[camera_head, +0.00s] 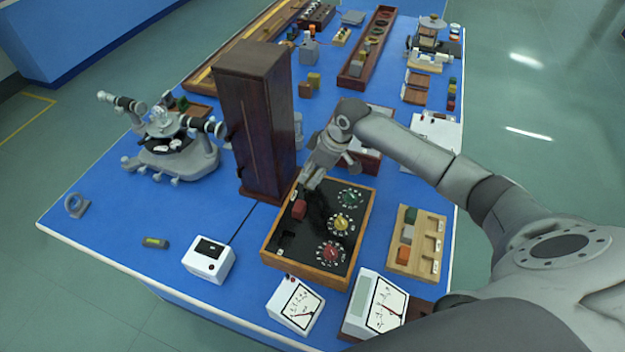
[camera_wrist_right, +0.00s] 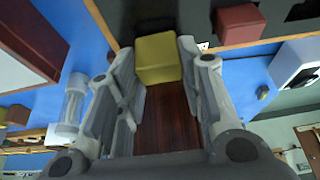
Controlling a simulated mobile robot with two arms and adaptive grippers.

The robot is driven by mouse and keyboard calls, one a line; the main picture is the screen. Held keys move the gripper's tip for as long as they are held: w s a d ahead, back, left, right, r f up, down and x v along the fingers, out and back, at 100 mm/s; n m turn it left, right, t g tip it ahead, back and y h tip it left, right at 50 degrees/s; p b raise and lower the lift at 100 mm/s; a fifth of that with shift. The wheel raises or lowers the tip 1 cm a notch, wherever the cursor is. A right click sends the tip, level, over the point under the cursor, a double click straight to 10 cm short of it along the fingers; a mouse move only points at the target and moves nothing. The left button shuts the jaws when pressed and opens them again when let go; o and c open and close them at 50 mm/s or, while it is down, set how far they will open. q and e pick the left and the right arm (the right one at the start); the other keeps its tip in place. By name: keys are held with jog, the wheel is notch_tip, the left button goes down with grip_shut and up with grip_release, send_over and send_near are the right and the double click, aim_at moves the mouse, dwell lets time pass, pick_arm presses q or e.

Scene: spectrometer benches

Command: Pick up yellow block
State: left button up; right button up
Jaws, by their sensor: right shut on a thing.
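My right gripper (camera_head: 312,178) is over the far left part of a wooden box with a black top panel (camera_head: 316,224). In the right wrist view, a yellow block (camera_wrist_right: 157,58) sits between the two fingers of my right gripper (camera_wrist_right: 160,66), which is shut on it. In the head view this block is hidden by the gripper. A red block (camera_head: 299,209) stands on the black panel, near the fingertips; it also shows in the wrist view (camera_wrist_right: 240,25). My left gripper is not in view.
Green, yellow and red dials (camera_head: 341,223) lie right of the gripper on the panel. A tall dark wooden cabinet (camera_head: 255,120) stands close at left. A wooden tray with blocks (camera_head: 433,225) is at right, white meters (camera_head: 375,303) in front.

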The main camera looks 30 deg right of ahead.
jog(key=s+a+r+p, duration=0.1)
jog(key=s+r, duration=1.2)
jog(key=s, duration=0.1)
jog(key=shift+a+p, duration=0.15)
jog(key=shift+p, duration=0.15)
dwell(0.5)
